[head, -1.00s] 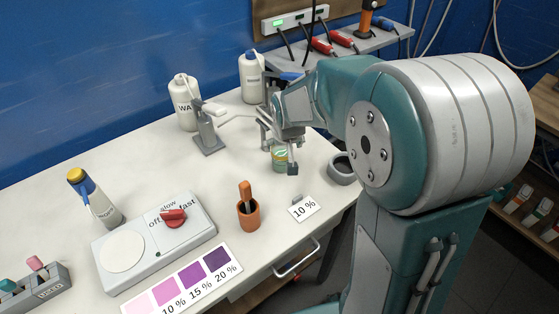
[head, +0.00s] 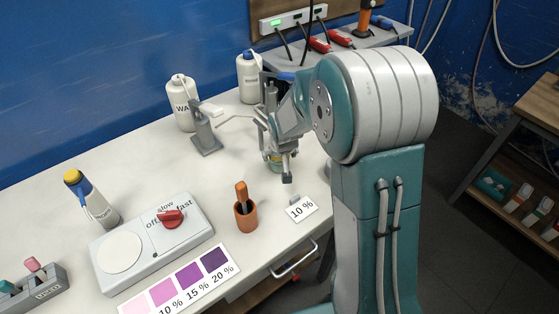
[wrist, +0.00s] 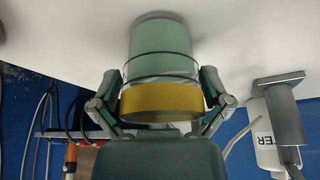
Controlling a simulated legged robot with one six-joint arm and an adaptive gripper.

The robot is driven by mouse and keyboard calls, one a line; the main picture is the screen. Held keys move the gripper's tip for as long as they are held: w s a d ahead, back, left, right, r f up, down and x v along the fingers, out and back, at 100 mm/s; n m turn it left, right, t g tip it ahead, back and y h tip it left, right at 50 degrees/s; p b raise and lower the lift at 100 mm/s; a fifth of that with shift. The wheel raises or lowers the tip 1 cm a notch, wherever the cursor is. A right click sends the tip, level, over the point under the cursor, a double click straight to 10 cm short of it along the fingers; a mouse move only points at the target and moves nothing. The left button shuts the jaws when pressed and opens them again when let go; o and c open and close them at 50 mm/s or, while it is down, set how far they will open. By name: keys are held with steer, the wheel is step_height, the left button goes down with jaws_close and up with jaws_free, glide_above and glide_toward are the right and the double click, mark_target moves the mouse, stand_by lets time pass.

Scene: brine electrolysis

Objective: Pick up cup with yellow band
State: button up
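The cup with the yellow band (wrist: 160,100) is a pale green translucent cup, large in the middle of the wrist view. It stands on the white table and its yellow band faces me. In the head view the cup (head: 275,160) is mostly hidden behind my gripper (head: 277,150). In the wrist view my gripper (wrist: 161,80) has one finger on each side of the cup, close to its walls. The fingers look spread around it, and I see no clear grip; contact is hard to judge.
A grey stand (head: 205,137) and a white wash bottle (head: 183,103) are left of the gripper, with another bottle (head: 249,78) behind. An orange pot (head: 246,215), a 10 % card (head: 302,208) and a stirrer plate (head: 152,245) are nearer. Bare table lies between.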

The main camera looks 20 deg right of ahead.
steer(key=shift+a, duration=0.1)
steer(key=c, duration=0.7)
steer(key=shift+c, duration=0.2)
